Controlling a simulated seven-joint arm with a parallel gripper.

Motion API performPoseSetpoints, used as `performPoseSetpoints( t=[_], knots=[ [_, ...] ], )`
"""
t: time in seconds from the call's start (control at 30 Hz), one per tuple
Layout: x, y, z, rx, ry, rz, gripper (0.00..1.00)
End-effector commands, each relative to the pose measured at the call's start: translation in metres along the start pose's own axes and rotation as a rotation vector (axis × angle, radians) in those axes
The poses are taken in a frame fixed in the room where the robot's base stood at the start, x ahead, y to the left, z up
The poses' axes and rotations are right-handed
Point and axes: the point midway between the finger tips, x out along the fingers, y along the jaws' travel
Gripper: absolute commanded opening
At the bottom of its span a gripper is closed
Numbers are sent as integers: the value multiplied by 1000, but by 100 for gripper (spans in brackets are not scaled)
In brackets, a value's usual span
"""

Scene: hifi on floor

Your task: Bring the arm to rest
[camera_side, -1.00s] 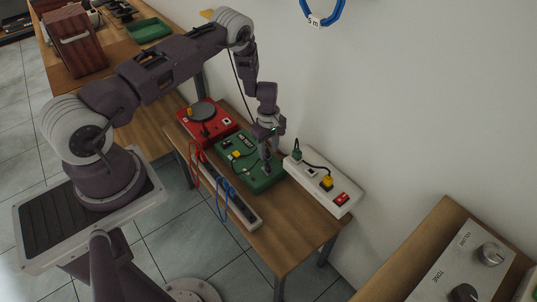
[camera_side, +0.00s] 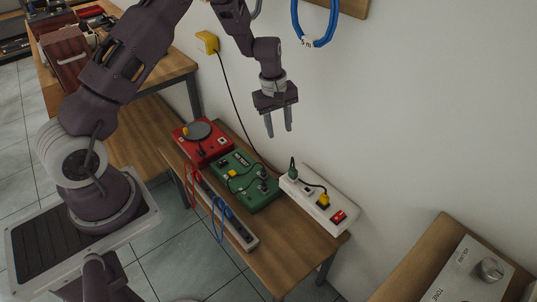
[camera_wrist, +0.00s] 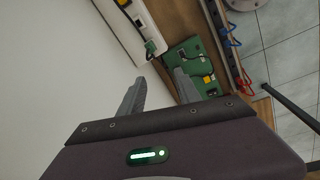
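My gripper (camera_side: 279,122) is open and empty, with its two fingers pointing down. It hangs in the air well above the low wooden bench, apart from everything on it. In the wrist view my gripper (camera_wrist: 158,88) also shows with its fingers apart and nothing between them. Below it on the bench is a green box (camera_side: 261,196) with a yellow plug and dark fittings on top. The green box also shows in the wrist view (camera_wrist: 190,50), partly hidden by a finger.
A white power strip (camera_side: 326,208) lies right of the green box. A red turntable unit (camera_side: 189,148) is behind. A grey strip with red and blue cables (camera_side: 238,230) lies along the front. A blue cable coil (camera_side: 297,25) hangs on the wall. Air around the gripper is free.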

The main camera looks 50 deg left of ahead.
Motion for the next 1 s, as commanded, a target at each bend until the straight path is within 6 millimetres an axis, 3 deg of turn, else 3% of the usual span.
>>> performPoseSetpoints(
  t=[0.03,0.13,0.2,0.3,0.4,0.5,0.63,0.77,1.0],
  knots=[
    [-51,6,16,95,4,44,40],
    [-141,-5,56,311,20,109,40],
    [-195,-27,84,467,44,147,40],
    [-255,-72,124,689,98,189,40],
    [-291,-129,158,903,172,212,40],
    [-305,-181,180,1077,250,214,40],
    [-305,-223,193,1213,324,202,40],
    [-302,-238,196,1260,350,195,40],
    [-302,-238,196,1261,351,194,40]
  ],
)
